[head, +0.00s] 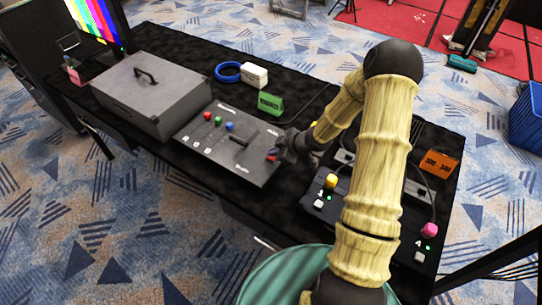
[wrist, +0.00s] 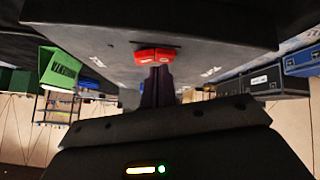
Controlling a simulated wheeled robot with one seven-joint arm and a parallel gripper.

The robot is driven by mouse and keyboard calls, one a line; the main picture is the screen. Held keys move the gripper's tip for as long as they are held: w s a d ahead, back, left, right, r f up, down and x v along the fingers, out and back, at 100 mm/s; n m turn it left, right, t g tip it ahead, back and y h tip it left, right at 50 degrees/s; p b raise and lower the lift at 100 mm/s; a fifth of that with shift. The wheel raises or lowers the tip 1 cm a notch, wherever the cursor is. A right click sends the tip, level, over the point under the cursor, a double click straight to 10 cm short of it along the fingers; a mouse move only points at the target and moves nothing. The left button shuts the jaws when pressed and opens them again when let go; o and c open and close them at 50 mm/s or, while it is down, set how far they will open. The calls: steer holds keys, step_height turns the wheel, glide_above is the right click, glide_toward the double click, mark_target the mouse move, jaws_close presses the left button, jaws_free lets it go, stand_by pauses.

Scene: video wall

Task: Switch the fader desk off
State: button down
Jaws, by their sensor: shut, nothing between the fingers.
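The fader desk (head: 210,157) is a flat grey panel on the black table, with red, green and blue knobs (head: 218,120) and a dark handle-like bar on top. A small red switch (head: 271,154) sits near its right edge, partly hidden by my gripper (head: 284,150). In the wrist view the red switch (wrist: 157,55) sits in a dark slot on the grey panel. The fingers of my gripper (wrist: 157,72) are shut and empty, their tips at the switch's edge, apparently touching it. I cannot tell the switch's position for certain.
A grey lidded case (head: 150,90) stands left of the desk. A green label block (head: 270,103), white box (head: 254,75) and blue ring (head: 228,71) lie behind. A dark box with a yellow knob (head: 330,181) is at right, near an orange sign (head: 438,164).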

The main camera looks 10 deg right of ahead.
steer(key=shift+w+d+r+p, duration=0.15)
steer(key=shift+d+r+p, duration=0.05)
steer(key=shift+r+p, duration=0.55)
steer(key=r+p, duration=0.1)
steer(key=p, duration=0.1)
steer(key=r+p, duration=0.2)
steer(key=w+d+r+p, duration=0.1)
steer(key=p, duration=0.1)
steer(key=shift+r+p, duration=0.3)
stand_by(0.5)
steer(key=s+d+r+m+g+h, duration=0.1)
steer(key=s+r+m+h, duration=0.25)
steer(key=r, duration=0.25)
steer(key=s+d+r+m+h, duration=0.1)
steer(key=s+r+m+h, duration=0.15)
steer(key=s+r, duration=0.3)
steer(key=s+a+r+m+g, duration=0.2)
steer(key=s+r+m, duration=0.4)
steer(key=s, duration=0.7)
step_height(320, 180, up, 3)
steer(key=shift+s+a+f+m, duration=0.2)
steer(key=shift+s+a+m, duration=0.2)
steer(key=shift+a, duration=0.15)
